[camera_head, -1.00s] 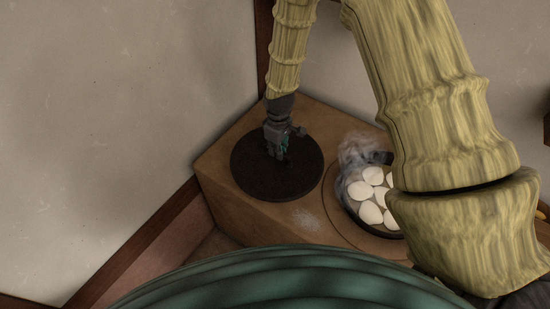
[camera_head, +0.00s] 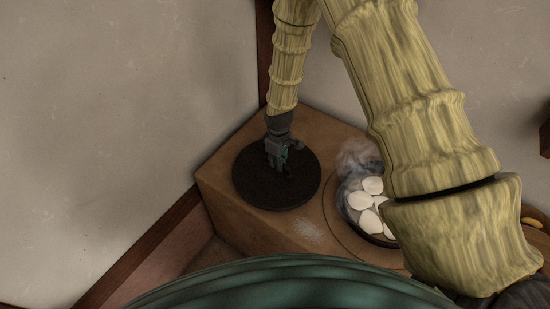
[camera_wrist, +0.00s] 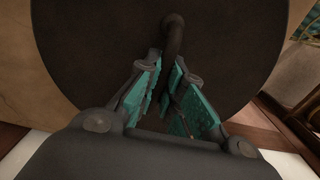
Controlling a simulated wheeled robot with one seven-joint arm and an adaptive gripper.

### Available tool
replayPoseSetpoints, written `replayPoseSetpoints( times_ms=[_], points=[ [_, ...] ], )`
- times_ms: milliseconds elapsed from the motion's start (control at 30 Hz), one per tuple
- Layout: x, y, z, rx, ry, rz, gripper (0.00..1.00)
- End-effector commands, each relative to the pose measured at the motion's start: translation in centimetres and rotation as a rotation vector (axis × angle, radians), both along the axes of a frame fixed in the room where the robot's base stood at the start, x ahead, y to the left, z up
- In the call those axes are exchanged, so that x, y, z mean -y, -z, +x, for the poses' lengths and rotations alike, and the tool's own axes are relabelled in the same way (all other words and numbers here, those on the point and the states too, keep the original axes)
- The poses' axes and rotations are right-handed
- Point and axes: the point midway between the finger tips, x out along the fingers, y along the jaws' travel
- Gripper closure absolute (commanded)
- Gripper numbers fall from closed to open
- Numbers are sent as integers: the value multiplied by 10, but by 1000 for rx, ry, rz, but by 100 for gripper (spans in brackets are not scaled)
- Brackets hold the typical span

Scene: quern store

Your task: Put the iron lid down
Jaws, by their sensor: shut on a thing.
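The iron lid (camera_head: 262,196) is a dark, flat, round plate, over the left part of the brown block-shaped stand. It looks level; I cannot tell whether it touches the top. My gripper (camera_head: 283,168) points down at the lid's middle, shut on its handle. In the wrist view the lid (camera_wrist: 90,50) fills much of the picture, and its dark curved handle (camera_wrist: 174,32) runs between the teal pads of my gripper (camera_wrist: 174,88). The lower end of the handle is partly hidden by the fingers.
A round pan (camera_head: 341,204) with several white, rounded pieces (camera_head: 372,186) and smoke or steam stands right of the lid, partly hidden by my arm. Pale powder (camera_head: 308,231) lies on the brown stand (camera_head: 228,210) in front. Walls rise close behind and left.

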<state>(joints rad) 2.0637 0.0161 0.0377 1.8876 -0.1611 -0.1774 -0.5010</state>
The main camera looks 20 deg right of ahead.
Motion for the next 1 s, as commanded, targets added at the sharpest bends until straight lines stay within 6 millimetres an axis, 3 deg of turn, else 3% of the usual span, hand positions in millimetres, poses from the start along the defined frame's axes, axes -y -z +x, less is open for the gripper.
replayPoseSetpoints(
  times_ms=[400,433,533,1000],
  points=[
    [2,3,1,2,1,2,100],
    [1,4,0,0,1,1,87],
    [1,3,0,0,1,1,69],
    [2,-5,1,2,1,2,69]
  ],
)
